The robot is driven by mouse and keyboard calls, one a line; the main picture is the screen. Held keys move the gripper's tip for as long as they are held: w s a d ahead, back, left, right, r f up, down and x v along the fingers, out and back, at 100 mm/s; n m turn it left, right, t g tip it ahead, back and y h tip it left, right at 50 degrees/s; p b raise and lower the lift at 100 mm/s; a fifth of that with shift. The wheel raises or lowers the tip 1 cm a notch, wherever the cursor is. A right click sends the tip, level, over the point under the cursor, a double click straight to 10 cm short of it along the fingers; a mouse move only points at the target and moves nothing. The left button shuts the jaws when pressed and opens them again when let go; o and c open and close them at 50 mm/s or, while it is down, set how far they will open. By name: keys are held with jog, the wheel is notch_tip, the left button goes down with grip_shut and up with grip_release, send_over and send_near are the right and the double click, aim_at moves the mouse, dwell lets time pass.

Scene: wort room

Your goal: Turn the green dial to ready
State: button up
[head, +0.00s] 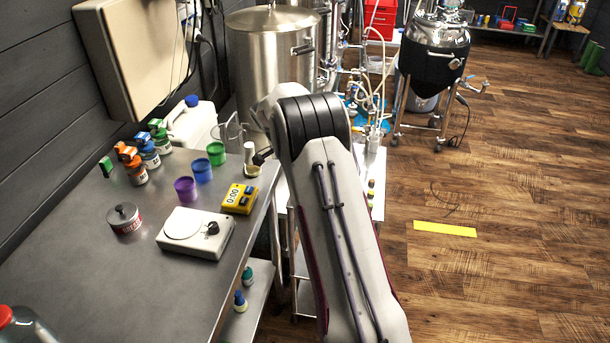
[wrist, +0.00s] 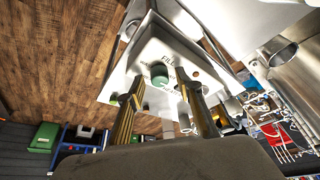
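The green dial (wrist: 159,73) shows in the wrist view on the face of a white box (wrist: 152,56). Dark lettering is printed around the dial, too small to read, so I cannot tell its setting. My gripper (wrist: 157,85) is open, with one finger on each side of the dial in the picture. The fingertips look close to the panel; I cannot tell if they touch the dial. In the head view my own arm hides the gripper, the green dial and the white box.
A steel table (head: 100,259) on the left holds a white scale (head: 196,233), a yellow timer (head: 239,198), coloured cups and small bottles. A large steel pot (head: 273,60) stands behind my arm. A yellow strip (head: 445,229) lies on the open wooden floor at right.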

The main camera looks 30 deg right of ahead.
jog(key=shift+n, duration=0.4)
jog(key=shift+s+d+n+t, duration=0.1)
jog(key=shift+n+t, duration=0.5)
jog(key=shift+n, duration=0.8)
jog(key=shift+n+t+y, duration=0.3)
jog(key=shift+n+t, duration=0.2)
jog(key=shift+n, duration=0.7)
jog(key=shift+s+d+n+t+y, duration=0.1)
jog(key=shift+n+t+y, duration=0.25)
jog(key=shift+n, duration=0.85)
jog(key=shift+n+t+y, duration=0.35)
jog(key=shift+n+y, duration=0.4)
jog(key=shift+n, duration=1.45)
jog(key=shift+d+n+y, duration=0.2)
jog(key=shift+n+y, duration=0.6)
jog(key=shift+n, duration=1.3)
jog(key=v, duration=0.8)
jog(key=s+a+f+m+g, duration=0.1)
jog(key=s+a+f+m, duration=0.2)
jog(key=s, duration=0.4)
jog(key=s+a+r+g, duration=0.1)
jog(key=s+a+r, duration=0.8)
jog(key=s+a, duration=0.3)
jog(key=shift+a, duration=0.5)
